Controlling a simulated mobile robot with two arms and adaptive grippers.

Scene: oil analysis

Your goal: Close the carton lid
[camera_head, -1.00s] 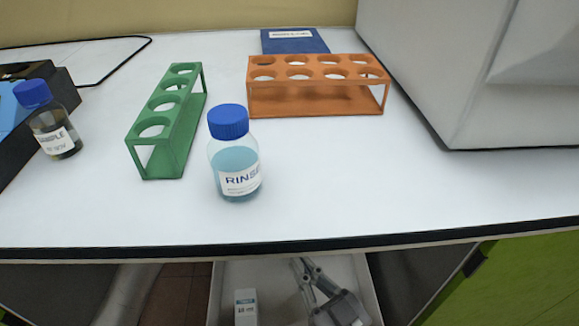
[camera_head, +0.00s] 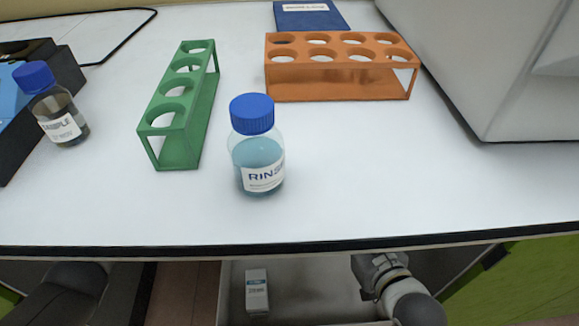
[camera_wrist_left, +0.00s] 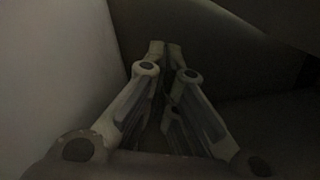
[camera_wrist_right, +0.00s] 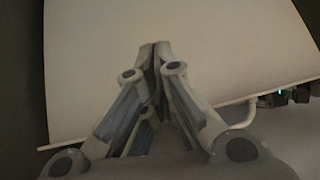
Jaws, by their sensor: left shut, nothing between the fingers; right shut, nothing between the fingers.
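A small white carton (camera_head: 257,291) with blue and dark print stands in the open drawer (camera_head: 224,290) below the bench, in the head view. It is too small to tell how its lid stands. A grey part of my arm shows over the drawer's right side, apart from the carton. My right gripper (camera_wrist_right: 157,52) is shut and empty in the right wrist view, before a broad pale panel (camera_wrist_right: 215,55). My left gripper (camera_wrist_left: 165,50) is shut and empty in the left wrist view, in a dark space beside a pale wall (camera_wrist_left: 60,75). The carton is in neither wrist view.
On the bench (camera_head: 360,205) stand a blue-capped rinse bottle (camera_head: 258,165), a green rack (camera_head: 178,135), an orange rack (camera_head: 340,82) and a sample bottle (camera_head: 60,120). A grey machine (camera_head: 490,70) stands at right. The bench's front edge overhangs the drawer.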

